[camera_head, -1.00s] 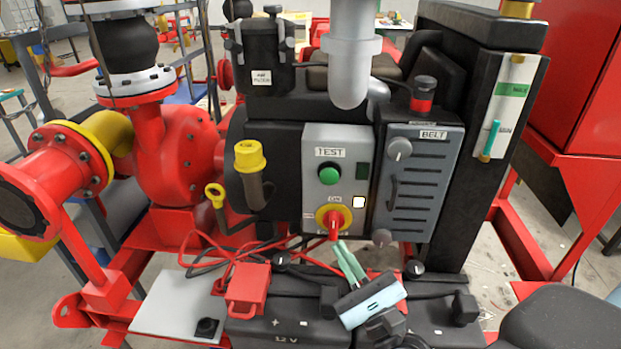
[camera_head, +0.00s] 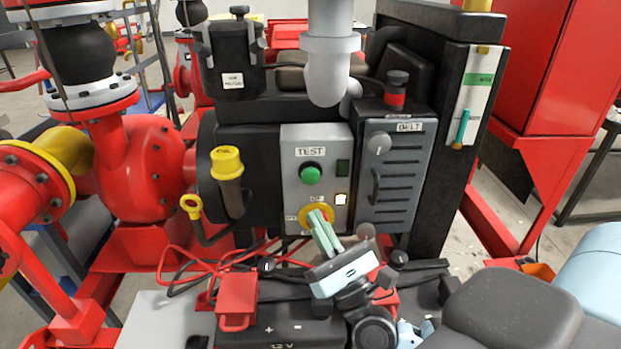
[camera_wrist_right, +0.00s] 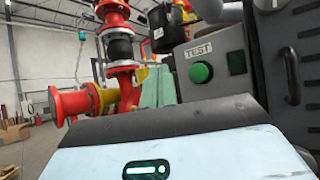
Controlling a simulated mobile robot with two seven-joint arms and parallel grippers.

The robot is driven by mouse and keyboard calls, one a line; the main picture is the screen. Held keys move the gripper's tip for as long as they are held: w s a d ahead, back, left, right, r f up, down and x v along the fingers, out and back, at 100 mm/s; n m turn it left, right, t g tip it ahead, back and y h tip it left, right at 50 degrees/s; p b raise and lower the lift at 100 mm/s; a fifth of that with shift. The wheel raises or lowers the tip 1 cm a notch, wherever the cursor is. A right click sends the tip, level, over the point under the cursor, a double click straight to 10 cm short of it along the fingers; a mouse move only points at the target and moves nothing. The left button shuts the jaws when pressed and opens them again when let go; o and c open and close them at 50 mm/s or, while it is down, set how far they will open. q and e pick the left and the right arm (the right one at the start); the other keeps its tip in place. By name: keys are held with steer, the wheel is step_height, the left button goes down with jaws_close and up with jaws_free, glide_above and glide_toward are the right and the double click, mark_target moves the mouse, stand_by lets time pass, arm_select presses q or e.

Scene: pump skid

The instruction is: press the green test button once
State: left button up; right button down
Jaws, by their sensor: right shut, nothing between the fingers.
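The green test button (camera_head: 310,174) is on a grey control panel (camera_head: 290,200) under a "TEST" label. It also shows in the right wrist view (camera_wrist_right: 201,73), right of the fingers. Below it is a yellow-ringed rotary switch (camera_head: 304,214) with a red knob, partly hidden by my fingers. My right gripper (camera_head: 317,216) is shut and empty, its pale green fingers pointing up toward the panel, below the green button in the head view. In the right wrist view the fingers (camera_wrist_right: 158,86) show above the gripper body. I cannot tell how far they are from the panel. My left gripper is not in view.
A grey "BELT" cover (camera_head: 392,180) stands right of the panel, with a red-banded knob (camera_head: 396,90) above. A yellow oil cap (camera_head: 227,162) and dipstick ring (camera_head: 190,206) are to the left. Batteries and red cables (camera_head: 200,262) lie below. A grey pipe (camera_head: 328,75) rises above.

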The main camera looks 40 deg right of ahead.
mark_target(311, 175)
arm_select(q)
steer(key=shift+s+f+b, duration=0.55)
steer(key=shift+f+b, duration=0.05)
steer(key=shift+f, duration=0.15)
arm_select(e)
steer(key=w+d, duration=0.4)
steer(key=w, duration=0.3)
steer(key=shift+w+d, duration=0.25)
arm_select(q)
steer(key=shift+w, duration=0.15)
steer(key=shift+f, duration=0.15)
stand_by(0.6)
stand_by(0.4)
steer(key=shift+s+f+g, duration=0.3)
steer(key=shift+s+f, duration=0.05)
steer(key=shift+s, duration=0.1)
arm_select(e)
steer(key=shift+w+d, duration=0.25)
steer(key=shift+w, duration=0.1)
